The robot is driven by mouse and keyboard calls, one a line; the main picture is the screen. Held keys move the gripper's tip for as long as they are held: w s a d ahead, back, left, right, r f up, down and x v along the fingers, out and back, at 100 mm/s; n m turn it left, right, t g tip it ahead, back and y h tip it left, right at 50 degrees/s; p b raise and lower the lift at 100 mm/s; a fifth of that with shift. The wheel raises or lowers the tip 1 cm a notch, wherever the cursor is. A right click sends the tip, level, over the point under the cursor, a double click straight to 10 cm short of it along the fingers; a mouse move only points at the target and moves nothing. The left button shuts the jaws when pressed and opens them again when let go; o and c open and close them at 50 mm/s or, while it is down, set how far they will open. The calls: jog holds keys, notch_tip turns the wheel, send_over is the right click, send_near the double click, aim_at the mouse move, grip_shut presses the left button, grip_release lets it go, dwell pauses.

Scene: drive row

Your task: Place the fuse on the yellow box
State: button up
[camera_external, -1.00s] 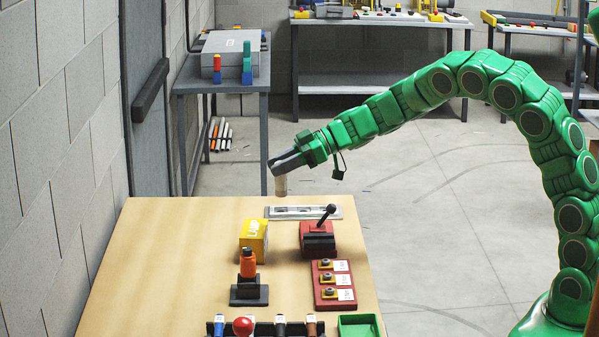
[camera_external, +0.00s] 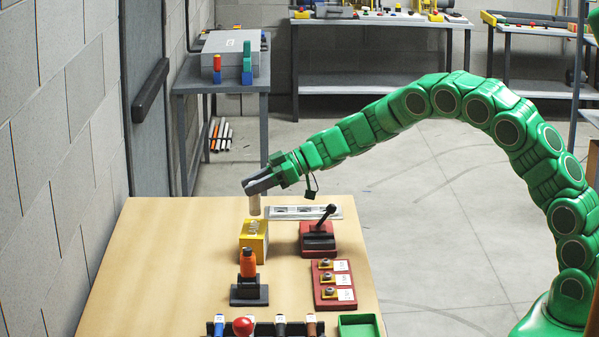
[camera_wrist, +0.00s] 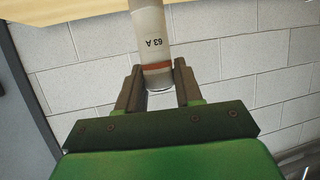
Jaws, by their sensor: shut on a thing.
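The fuse (camera_external: 255,205) is a pale cylinder, held upright by my gripper (camera_external: 250,187). In the wrist view the fuse (camera_wrist: 150,40) reads "63 A" and has a reddish band, and it sits between the two fingers of my gripper (camera_wrist: 158,88). The yellow box (camera_external: 256,252) stands on the wooden table just below the fuse. The fuse's lower end appears just above or at the box's top; I cannot tell whether they touch.
A grey plate with slots (camera_external: 300,212) and a red lever switch (camera_external: 318,240) are right of the box. An orange-topped device (camera_external: 248,278) stands in front of it. A red block with several terminals (camera_external: 333,285) and a green tray (camera_external: 358,326) lie front right. The table's left side (camera_external: 140,270) is clear.

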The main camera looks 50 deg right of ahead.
aim_at(255, 197)
jog(key=shift+w+a+f, duration=0.1)
jog(key=shift+w+f, duration=0.15)
jog(key=shift+f, duration=1.6)
jog(key=shift+f, duration=0.15)
jog(key=o, duration=1.1)
jog(key=shift+s+d+r, duration=0.1)
jog(key=shift+d+r, duration=0.1)
jog(key=shift+r, duration=0.05)
jog(key=v, duration=1.1)
jog(key=shift+d, duration=0.25)
jog(key=shift+s+r, duration=0.1)
jog(key=shift+s, duration=0.05)
